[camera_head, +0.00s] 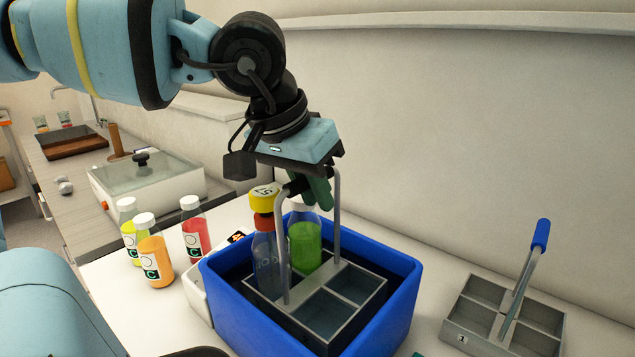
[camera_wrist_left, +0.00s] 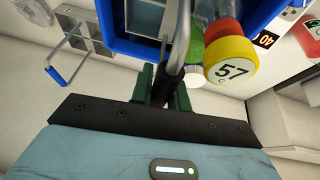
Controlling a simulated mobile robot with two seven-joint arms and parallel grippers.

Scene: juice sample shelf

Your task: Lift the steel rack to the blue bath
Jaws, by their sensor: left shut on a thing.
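The steel rack (camera_head: 345,322), a grey open frame with square compartments, is inside the blue bath (camera_head: 375,340), below its rim. Whether it touches the bath floor is hidden. Its tall handle (camera_head: 337,215) stands upright with a dark grip. My left gripper (camera_head: 318,190) is shut on that grip from above; in the left wrist view the green fingers (camera_wrist_left: 167,90) close around it. In the rack, a green-filled bottle (camera_head: 305,245) fills a back compartment. A clear bottle with a red collar and yellow cap (camera_head: 264,195), marked 57 C in the left wrist view, stands left of it.
Another grey rack (camera_head: 480,322) marked 1, with a blue-gripped tilted handle, stands right of the bath. Yellow, orange (camera_head: 155,262) and red (camera_head: 195,232) bottles stand left. A display (camera_wrist_left: 266,39) sits beside the bath. A wall runs close behind.

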